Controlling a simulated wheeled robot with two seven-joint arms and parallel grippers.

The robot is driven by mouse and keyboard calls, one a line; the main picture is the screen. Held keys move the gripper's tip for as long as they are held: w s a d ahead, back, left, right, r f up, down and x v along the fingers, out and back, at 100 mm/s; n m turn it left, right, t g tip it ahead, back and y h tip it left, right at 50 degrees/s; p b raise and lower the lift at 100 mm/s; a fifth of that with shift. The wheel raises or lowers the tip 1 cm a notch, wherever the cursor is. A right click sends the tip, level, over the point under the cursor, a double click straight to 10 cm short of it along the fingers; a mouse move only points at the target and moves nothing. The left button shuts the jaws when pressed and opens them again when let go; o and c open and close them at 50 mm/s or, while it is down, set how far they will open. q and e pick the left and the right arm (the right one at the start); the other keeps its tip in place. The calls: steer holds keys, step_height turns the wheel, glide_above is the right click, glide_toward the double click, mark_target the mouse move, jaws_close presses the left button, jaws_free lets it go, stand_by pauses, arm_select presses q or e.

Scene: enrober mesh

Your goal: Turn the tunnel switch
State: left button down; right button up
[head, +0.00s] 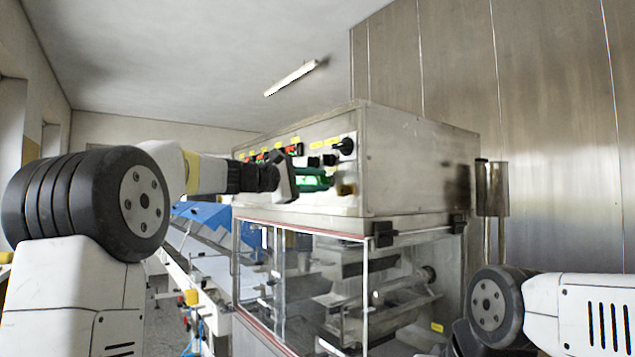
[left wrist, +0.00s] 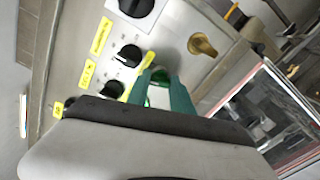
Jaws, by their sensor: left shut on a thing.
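The control panel (head: 300,150) of the steel cabinet carries black knobs, yellow labels and a brass-coloured part (head: 346,190). My left gripper (head: 318,181) has its green fingers at the lower part of this panel, left of the brass part. In the left wrist view, the fingers (left wrist: 160,88) are closed around a small greenish part on the panel face, mostly hidden between them. Black knobs (left wrist: 131,56) sit beside the fingers, with yellow labels too blurred to read. I cannot tell which control is the tunnel switch. My right gripper is out of view.
Below the panel is a clear-walled enclosure (head: 300,290) with metal machinery inside. A conveyor with blue covers (head: 205,213) runs behind on the left. A metal cylinder (head: 492,188) stands right of the cabinet, before a steel wall (head: 560,120).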

arm_select(q)
steer(key=m, duration=0.5)
steer(key=shift+m, duration=0.3)
steer(key=shift+f+m, duration=0.1)
steer(key=shift+m, duration=2)
steer(key=c, duration=1.1)
jaws_free()
steer(key=shift+a, duration=0.1)
steer(key=v, duration=0.7)
steer(key=shift+s+a, duration=0.25)
